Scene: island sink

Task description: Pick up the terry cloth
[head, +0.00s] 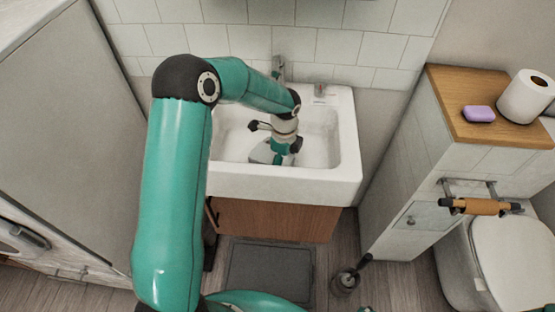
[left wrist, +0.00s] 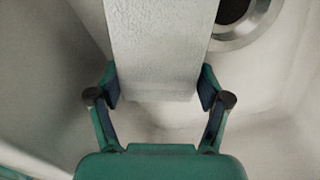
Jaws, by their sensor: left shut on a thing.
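The terry cloth (left wrist: 160,48) is a white, textured, folded strip in the left wrist view, lying between the two fingers of my left gripper (left wrist: 159,88). The fingers are shut on its sides near its lower end. In the head view my left gripper (head: 276,152) reaches down into the white sink (head: 334,184). A pale patch of the cloth (head: 260,154) shows beside the gripper there, mostly hidden by the gripper and arm. I cannot tell whether the cloth touches the basin floor. My right gripper is not in view.
The drain (left wrist: 244,18) shows beside the cloth. The faucet (head: 278,68) rises behind the basin. A cabinet with a wooden top (head: 470,88) stands right, bearing purple soap (head: 479,114) and a paper roll (head: 525,97). A toilet brush (head: 345,281) stands on the floor.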

